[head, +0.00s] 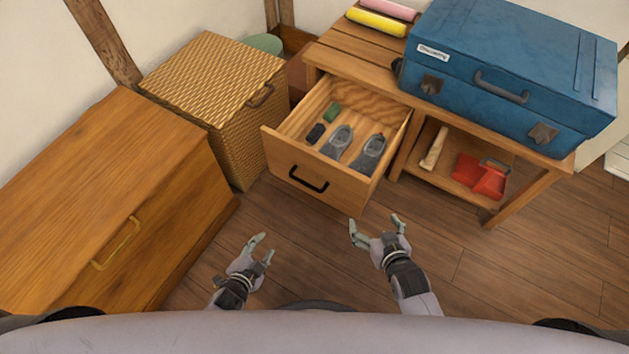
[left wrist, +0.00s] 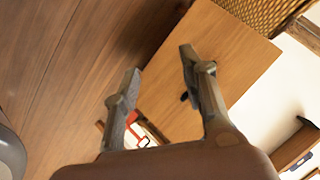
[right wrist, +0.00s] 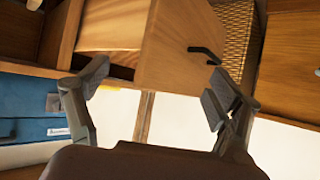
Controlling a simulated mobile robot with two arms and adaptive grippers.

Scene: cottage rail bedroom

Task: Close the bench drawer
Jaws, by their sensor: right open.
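The bench drawer (head: 318,178) is pulled out of the wooden bench (head: 343,61), with a black handle (head: 309,180) on its front. Inside lie a pair of grey shoes (head: 354,147), a green item (head: 332,112) and a dark item (head: 316,133). My left gripper (head: 262,245) is open and empty, in front of the drawer and to its left. My right gripper (head: 378,228) is open and empty, in front of the drawer's right side. Both are apart from the drawer. In the right wrist view the drawer front (right wrist: 182,47) and handle (right wrist: 204,52) show beyond the fingers.
A blue suitcase (head: 505,75) and yellow and pink rolls (head: 378,22) rest on the bench. A red item (head: 483,175) lies on its lower shelf. A wicker hamper (head: 215,90) and a wooden chest (head: 100,190) stand left. The floor in front is clear.

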